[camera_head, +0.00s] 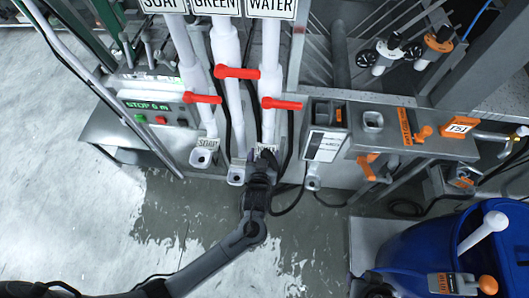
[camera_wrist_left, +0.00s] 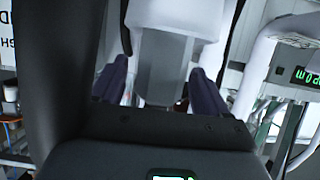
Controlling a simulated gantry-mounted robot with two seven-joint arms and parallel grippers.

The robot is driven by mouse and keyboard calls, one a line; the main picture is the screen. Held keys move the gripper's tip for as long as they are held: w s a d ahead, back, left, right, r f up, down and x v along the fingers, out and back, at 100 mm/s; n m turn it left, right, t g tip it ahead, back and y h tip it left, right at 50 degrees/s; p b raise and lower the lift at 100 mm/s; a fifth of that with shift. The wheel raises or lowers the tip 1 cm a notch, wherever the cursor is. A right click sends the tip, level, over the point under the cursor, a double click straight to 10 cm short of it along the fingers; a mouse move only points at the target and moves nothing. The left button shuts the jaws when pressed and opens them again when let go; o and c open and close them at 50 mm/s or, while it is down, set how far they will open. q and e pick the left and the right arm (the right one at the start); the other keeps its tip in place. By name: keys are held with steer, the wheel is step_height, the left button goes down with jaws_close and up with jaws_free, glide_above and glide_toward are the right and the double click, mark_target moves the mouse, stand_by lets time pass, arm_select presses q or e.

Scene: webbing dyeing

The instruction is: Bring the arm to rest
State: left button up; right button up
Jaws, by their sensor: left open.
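My left gripper (camera_head: 263,160) is at the lower end of the white pipe marked WATER (camera_head: 269,65). In the left wrist view its two dark fingers stand apart, and the gripper (camera_wrist_left: 158,85) is open. A grey block-like outlet (camera_wrist_left: 168,65) under a white pipe (camera_wrist_left: 175,15) shows between the fingers. I cannot tell whether the fingers touch it. My left arm reaches in from the bottom left. The WATER pipe's red lever (camera_head: 282,103) points right. The gripper partly hides the small label at this pipe's foot. My right gripper is not clearly in view.
The SOAP pipe (camera_head: 186,60) and GREEN pipe (camera_head: 226,60), with red levers, stand to the left. A control panel (camera_head: 158,117) is further left, a blue drum (camera_head: 425,250) at the lower right. The wet floor (camera_head: 170,220) left of the forearm is clear.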

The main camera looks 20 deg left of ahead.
arm_select(q)
steer(key=v, duration=0.9)
steer(key=s+a+f+m+g+h, duration=0.1)
steer(key=s+a+f+g+h, duration=0.15)
steer(key=s+a, duration=0.55)
steer(key=s+r+m+g+h, duration=0.1)
steer(key=s+r+m+g, duration=0.25)
steer(key=s+g, duration=0.5)
step_height(320, 180, up, 18)
steer(key=s+t+p, duration=0.1)
steer(key=p, duration=1.8)
steer(key=shift+a, duration=0.2)
steer(key=shift+f+m, duration=0.1)
steer(key=shift+m, duration=0.15)
